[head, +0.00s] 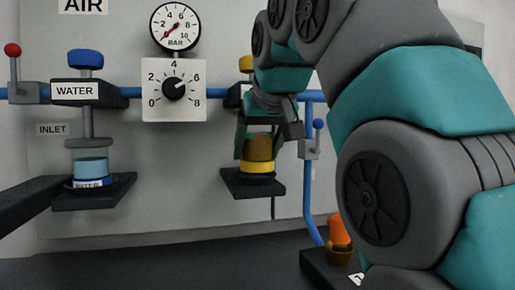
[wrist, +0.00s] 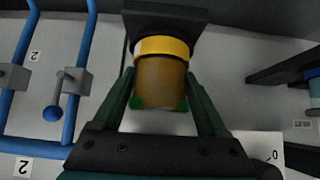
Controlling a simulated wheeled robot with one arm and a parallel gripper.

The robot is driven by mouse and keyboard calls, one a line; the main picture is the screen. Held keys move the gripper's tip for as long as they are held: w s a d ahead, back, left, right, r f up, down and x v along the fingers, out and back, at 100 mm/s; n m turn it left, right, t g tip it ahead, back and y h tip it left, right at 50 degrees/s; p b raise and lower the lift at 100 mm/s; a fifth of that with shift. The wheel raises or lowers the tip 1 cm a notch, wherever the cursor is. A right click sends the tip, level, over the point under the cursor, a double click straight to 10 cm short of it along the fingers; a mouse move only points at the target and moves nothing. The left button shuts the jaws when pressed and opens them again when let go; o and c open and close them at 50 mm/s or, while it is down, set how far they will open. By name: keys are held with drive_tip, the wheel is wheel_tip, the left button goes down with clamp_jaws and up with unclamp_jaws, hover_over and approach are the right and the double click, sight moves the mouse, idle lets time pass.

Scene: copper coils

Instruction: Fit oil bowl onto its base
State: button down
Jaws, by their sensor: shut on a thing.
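The oil bowl is an amber cylinder (head: 258,147). Its amber wall (wrist: 161,82) also shows in the wrist view. A yellow band (head: 257,167) circles its lower end, right above a black shelf (head: 237,184) on the wall panel. My gripper (head: 259,143) is shut on the bowl, with dark green fingers on either side of the amber wall. In the wrist view my gripper (wrist: 159,103) holds it from both sides, and the yellow band faces the black shelf (wrist: 170,20). I cannot tell whether the band touches the shelf or belongs to the base.
A WATER unit (head: 88,92) with a pale blue bowl (head: 91,167) stands at the left. A dial (head: 174,87) and pressure gauge (head: 175,27) are between. A blue-handled valve (head: 310,146) and pipe are close right. An orange-topped object (head: 339,231) stands lower right.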

drive_tip(key=shift+f+b, duration=0.3)
drive_tip(key=shift+f, duration=0.05)
drive_tip(key=shift+f, duration=0.2)
unclamp_jaws()
drive_tip(key=shift+r, duration=0.1)
